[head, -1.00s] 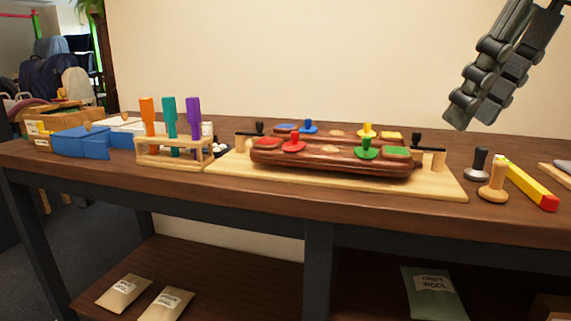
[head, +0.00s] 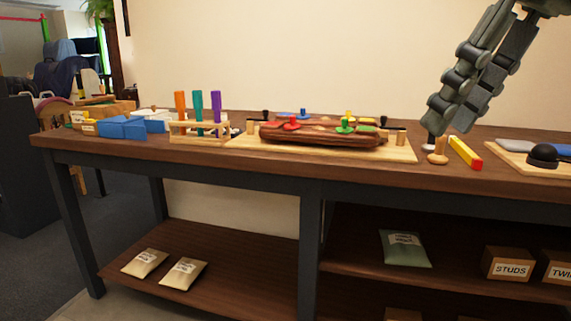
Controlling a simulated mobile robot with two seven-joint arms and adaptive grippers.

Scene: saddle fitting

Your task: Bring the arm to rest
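My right gripper (head: 452,128) hangs in from the upper right of the head view, fingers pointing down and left. Its two dark grey fingers lie close side by side from this angle, so I cannot tell how far apart they are. I see nothing held in it. In the picture its tips overlap the right end of the workbench (head: 300,172), just above a wooden-handled tool (head: 438,153). I cannot tell whether it is over the bench or nearer to me. My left gripper is not in view.
A brown leather piece with coloured knobs (head: 320,137) lies on a pale board (head: 240,145). A yellow and red bar (head: 466,153) and a board with a black knob (head: 541,154) are at right. A tool rack (head: 200,139) and blue box (head: 122,128) stand left.

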